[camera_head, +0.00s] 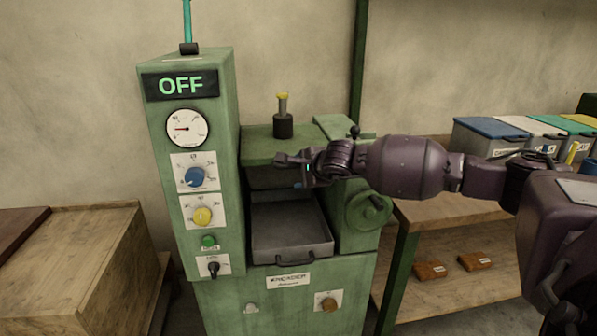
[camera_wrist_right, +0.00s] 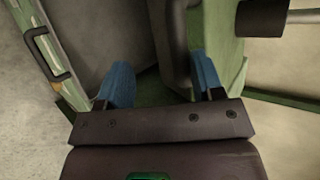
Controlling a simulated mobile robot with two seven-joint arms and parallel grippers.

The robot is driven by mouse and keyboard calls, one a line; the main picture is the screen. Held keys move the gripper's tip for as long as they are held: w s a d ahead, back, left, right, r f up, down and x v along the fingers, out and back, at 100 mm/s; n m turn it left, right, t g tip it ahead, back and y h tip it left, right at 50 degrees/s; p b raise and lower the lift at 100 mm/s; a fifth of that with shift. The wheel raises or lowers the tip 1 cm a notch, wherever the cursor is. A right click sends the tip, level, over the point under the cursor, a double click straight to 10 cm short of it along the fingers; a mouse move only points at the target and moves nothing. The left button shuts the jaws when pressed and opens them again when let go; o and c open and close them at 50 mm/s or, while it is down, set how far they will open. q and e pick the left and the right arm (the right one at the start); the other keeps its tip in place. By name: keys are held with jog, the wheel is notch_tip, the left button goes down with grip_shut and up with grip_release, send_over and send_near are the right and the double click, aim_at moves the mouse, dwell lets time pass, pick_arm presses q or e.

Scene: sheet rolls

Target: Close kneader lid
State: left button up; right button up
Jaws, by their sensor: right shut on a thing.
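The kneader (camera_head: 290,300) is a green machine with a tall control column (camera_head: 190,140) on its left; its display reads OFF. A flat green slab, apparently the lid (camera_head: 258,150), shows at the top, with a dark opening below its front edge. My right gripper (camera_head: 287,160) is at that front edge, its arm coming in from the right. In the right wrist view its blue fingers (camera_wrist_right: 162,84) stand apart around a dark handle-like bar (camera_wrist_right: 180,45) on a green part, likely the lid; the exact contact is partly hidden. My left gripper is not in view.
A grey tray (camera_head: 290,225) with a front handle sits in the kneader below the lid. A dark knob with a yellow top (camera_head: 283,120) stands on top. A wooden bench (camera_head: 440,215) with several coloured-lid bins is on the right, a wooden crate (camera_head: 90,265) on the left.

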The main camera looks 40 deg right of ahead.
jog(key=p+v, duration=0.3)
jog(key=v, duration=0.6)
jog(key=shift+s+r, duration=0.2)
jog(key=shift+r, duration=0.05)
